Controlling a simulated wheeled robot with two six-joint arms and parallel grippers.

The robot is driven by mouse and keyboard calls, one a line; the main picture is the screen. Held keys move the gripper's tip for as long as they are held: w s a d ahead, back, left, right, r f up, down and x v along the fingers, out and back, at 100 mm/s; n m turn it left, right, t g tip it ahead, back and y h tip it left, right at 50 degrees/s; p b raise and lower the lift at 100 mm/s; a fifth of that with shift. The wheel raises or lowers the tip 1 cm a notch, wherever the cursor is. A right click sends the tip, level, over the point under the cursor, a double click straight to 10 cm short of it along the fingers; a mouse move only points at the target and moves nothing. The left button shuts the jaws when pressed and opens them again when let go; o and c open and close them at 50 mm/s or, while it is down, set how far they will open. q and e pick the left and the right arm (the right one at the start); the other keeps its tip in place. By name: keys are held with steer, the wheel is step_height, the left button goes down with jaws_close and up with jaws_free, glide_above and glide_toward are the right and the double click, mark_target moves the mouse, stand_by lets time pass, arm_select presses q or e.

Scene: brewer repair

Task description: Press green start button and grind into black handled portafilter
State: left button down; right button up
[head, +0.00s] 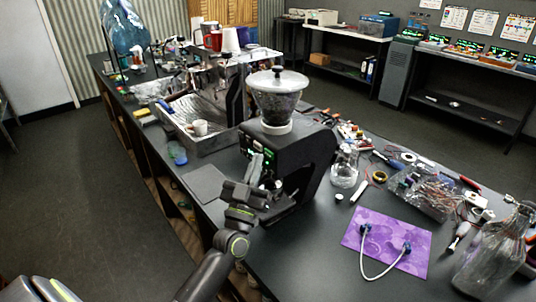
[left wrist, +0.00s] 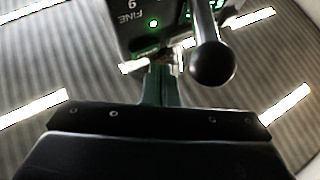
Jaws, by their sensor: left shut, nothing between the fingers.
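The black grinder (head: 285,150) stands on the dark counter, with a clear bean hopper (head: 276,95) on top. Its front panel has green lights, and the left wrist view shows a lit green button (left wrist: 153,22) beside the upside-down word FINE. A black rounded handle (left wrist: 212,62), seemingly the portafilter's, sticks out from the grinder toward the camera, right of my fingers. My left gripper (head: 257,163) is at the grinder's front; its fingers (left wrist: 162,74) are shut and empty, pointing toward the panel. I cannot tell whether they touch it. The portafilter basket is hidden.
A dark mat (head: 205,183) lies left of the grinder. A glass flask (head: 344,168), a purple mat (head: 390,238) with a cable, loose tools and a glass bottle (head: 492,255) are to the right.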

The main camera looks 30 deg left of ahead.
arm_select(q)
steer(key=shift+w+d, duration=0.1)
steer(key=shift+w, duration=0.1)
stand_by(0.5)
steer(key=shift+w+d, duration=0.1)
steer(key=shift+w, duration=0.15)
steer(key=shift+w+d, duration=0.1)
steer(key=shift+w, duration=0.2)
stand_by(0.6)
steer(key=shift+s, duration=0.15)
steer(key=shift+s+a+p, duration=0.3)
steer(key=shift+s+p, duration=0.15)
steer(key=shift+s, duration=0.15)
steer(key=s, duration=0.1)
steer(key=s+a+p, duration=0.1)
steer(key=s, duration=0.1)
steer(key=s+a, duration=0.1)
steer(key=shift+s+p, duration=0.3)
